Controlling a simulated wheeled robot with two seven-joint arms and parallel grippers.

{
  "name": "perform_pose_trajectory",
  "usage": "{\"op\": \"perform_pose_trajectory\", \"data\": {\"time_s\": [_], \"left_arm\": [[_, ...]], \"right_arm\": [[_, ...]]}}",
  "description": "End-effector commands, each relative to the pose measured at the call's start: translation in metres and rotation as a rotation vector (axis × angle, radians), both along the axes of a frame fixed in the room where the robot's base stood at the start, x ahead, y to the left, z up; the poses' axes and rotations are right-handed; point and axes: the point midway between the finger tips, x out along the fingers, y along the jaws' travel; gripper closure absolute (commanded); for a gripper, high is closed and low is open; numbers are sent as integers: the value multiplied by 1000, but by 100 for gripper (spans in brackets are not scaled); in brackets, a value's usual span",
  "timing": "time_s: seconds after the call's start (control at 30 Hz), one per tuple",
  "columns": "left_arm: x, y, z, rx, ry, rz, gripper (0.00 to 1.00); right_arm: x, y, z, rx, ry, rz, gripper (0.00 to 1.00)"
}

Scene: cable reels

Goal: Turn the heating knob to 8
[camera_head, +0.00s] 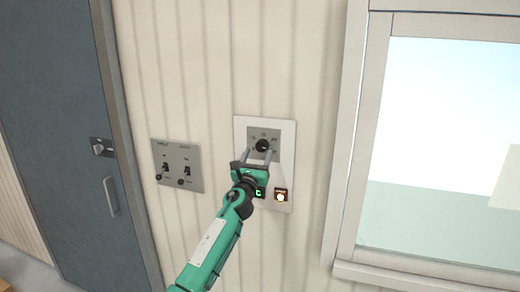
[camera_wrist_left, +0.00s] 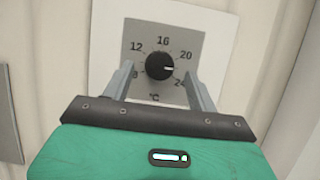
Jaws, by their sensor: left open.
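The heating knob (camera_head: 262,145) is a round black dial on a grey scale plate on the white wall panel (camera_head: 284,135). In the left wrist view the knob (camera_wrist_left: 159,66) sits in a scale marked 8, 12, 16, 20 and 24 with °C below, and its light pointer mark faces right, between 20 and 24. My left gripper (camera_head: 260,154) is at the panel with its fingers apart. In the left wrist view the open fingers (camera_wrist_left: 159,84) stand on either side of the knob's lower part, with visible gaps. My right gripper is not in view.
A grey switch plate (camera_head: 178,167) is to the left, then a dark door (camera_head: 55,120). A window (camera_head: 440,150) is on the right.

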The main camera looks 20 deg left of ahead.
Motion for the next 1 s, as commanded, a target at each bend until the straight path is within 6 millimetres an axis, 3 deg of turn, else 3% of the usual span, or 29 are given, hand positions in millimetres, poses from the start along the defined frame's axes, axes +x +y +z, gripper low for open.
{"op": "perform_pose_trajectory", "data": {"time_s": [0.23,0.67,0.9,1.0], "left_arm": [[25,0,9,-2,1,-1,41],[31,0,12,-1,2,-1,41],[31,0,12,-1,1,-1,86],[31,0,12,-1,2,-2,86]], "right_arm": [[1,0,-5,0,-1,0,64],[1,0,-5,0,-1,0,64],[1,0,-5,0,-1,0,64],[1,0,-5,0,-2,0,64]]}}
